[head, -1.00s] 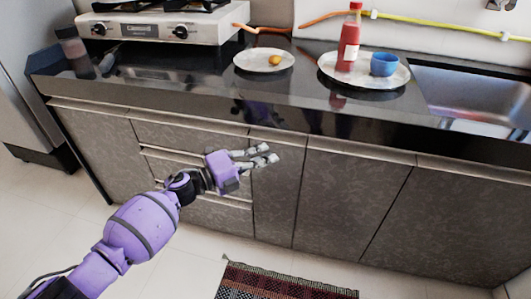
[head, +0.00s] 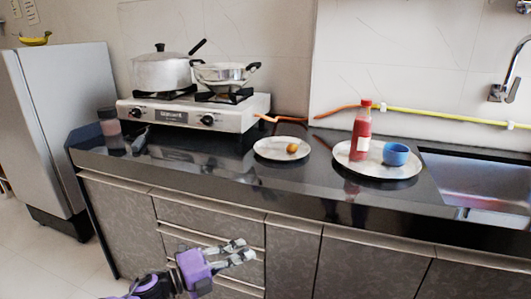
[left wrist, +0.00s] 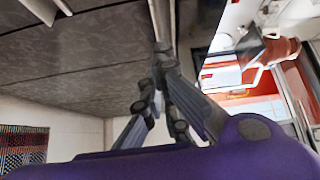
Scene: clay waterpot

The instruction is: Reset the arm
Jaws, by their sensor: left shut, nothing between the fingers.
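My left gripper (head: 244,249) is low in the head view, in front of the drawers below the counter. Its purple wrist and grey fingers show, and most of the arm is cut off by the bottom edge. The fingers point right and hold nothing. In the left wrist view the gripper's fingers (left wrist: 160,58) come together at their tips, with the cabinet fronts behind. My right gripper is in neither view.
The dark counter (head: 215,172) holds a stove (head: 190,112) with two pots, a small plate (head: 268,149) with a round yellow-orange item, and a larger plate (head: 400,171) with a red bottle (head: 361,135) and blue cup (head: 396,154). A sink (head: 480,180) is at right, a fridge (head: 75,130) at left.

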